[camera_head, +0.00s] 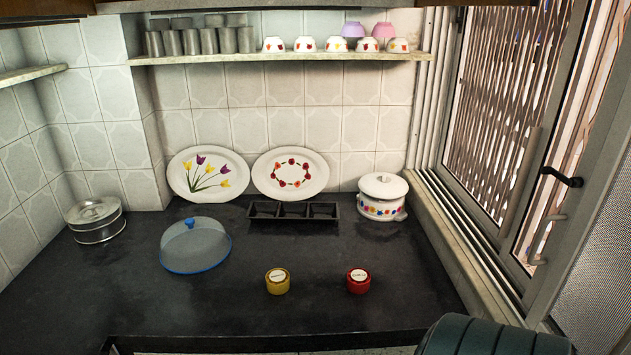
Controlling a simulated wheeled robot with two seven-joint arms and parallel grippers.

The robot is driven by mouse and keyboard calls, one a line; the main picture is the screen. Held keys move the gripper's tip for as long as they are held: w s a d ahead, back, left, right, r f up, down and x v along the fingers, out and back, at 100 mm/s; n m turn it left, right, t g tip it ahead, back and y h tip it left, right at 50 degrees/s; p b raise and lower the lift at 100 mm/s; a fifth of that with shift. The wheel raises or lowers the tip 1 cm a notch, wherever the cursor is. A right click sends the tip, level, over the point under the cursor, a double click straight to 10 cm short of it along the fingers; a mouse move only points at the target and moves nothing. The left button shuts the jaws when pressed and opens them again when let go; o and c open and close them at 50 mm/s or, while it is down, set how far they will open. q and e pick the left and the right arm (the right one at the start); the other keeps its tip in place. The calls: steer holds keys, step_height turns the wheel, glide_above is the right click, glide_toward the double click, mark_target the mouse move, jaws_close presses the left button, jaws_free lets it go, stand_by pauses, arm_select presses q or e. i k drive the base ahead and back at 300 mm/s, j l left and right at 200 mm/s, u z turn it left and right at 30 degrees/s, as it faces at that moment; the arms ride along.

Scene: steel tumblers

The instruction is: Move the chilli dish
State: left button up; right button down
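A small red round dish (358,281) with a pale label on top stands upright near the front of the dark counter, right of centre. It may be the chilli dish, but its label is too small to read surely. A similar yellow dish (277,281) with a pale label stands to its left, with a clear gap between them. A black tray with three compartments (293,219) lies behind them near the back wall; its compartments look empty. Neither of my grippers shows in the head view.
A blue-rimmed domed cover (195,247) and a steel tin (95,219) are on the left. Two decorated plates (208,174) lean on the wall. A white lidded pot (382,197) stands right of the tray. The counter (418,290) is clear around the red dish.

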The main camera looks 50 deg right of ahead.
mark_target(358, 280)
steer(key=z, duration=1.95)
